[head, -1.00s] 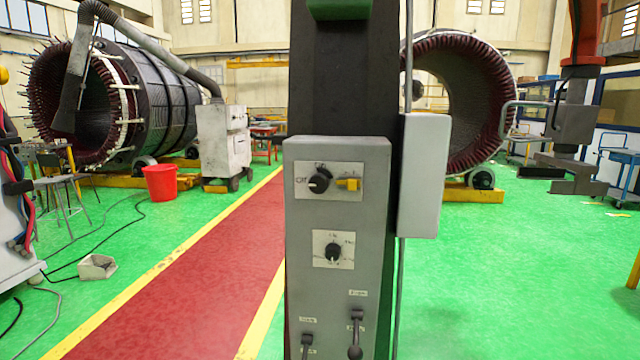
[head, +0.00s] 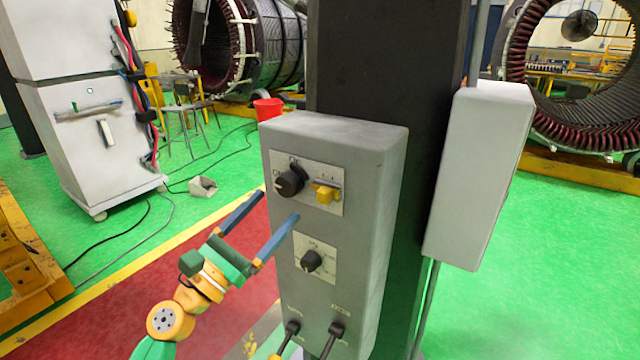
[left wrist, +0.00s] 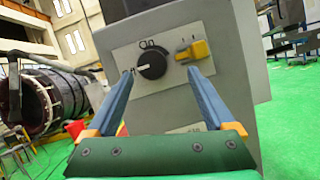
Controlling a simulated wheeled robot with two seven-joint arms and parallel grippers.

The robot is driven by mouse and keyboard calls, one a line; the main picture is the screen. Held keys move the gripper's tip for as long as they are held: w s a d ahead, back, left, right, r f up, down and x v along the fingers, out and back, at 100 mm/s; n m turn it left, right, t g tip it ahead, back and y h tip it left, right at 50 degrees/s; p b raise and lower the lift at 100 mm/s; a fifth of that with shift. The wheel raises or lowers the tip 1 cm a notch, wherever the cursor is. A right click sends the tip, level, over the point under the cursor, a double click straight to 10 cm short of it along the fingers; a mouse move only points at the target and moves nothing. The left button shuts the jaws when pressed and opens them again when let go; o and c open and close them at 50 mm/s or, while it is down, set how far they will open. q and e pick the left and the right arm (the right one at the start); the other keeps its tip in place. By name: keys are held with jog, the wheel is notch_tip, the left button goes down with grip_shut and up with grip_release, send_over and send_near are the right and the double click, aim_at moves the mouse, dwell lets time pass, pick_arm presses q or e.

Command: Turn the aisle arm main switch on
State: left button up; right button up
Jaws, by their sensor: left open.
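The grey control box (head: 353,190) stands on a dark column. A black rotary knob (head: 290,182) sits on its upper label plate, with lettering at its left and above. The knob also shows in the left wrist view (left wrist: 152,65), where its pale mark appears to point left. A yellow toggle (head: 326,193) is just right of the knob. My left gripper (head: 279,204) is open and empty, its blue fingers reaching toward the box below the knob. In the left wrist view (left wrist: 157,74) the fingers appear either side of the knob, apparently not gripping it. My right gripper is out of view.
A second black knob (head: 312,261) and two levers (head: 336,329) sit lower on the box. A smaller grey box (head: 478,175) is right of the column. A white cabinet (head: 85,130) stands left. Open red and green floor lies around.

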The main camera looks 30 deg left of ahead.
aim_at(283, 189)
pick_arm(q)
jog(key=shift+w+a+r+p, duration=0.35)
jog(key=shift+w+r+p, duration=0.1)
jog(key=shift+r, duration=0.1)
jog(key=shift+w+a+r+p, duration=0.3)
jog(key=shift+w+r+p, duration=0.1)
jog(key=shift+r, duration=0.1)
jog(key=w, duration=0.1)
jog(key=w+d, duration=0.1)
jog(key=shift+w, duration=0.4)
jog(key=shift+d, duration=0.1)
jog(key=shift+c, duration=0.2)
jog(key=shift+s+a, duration=0.15)
jog(key=shift+a, duration=0.05)
jog(key=c, duration=1.3)
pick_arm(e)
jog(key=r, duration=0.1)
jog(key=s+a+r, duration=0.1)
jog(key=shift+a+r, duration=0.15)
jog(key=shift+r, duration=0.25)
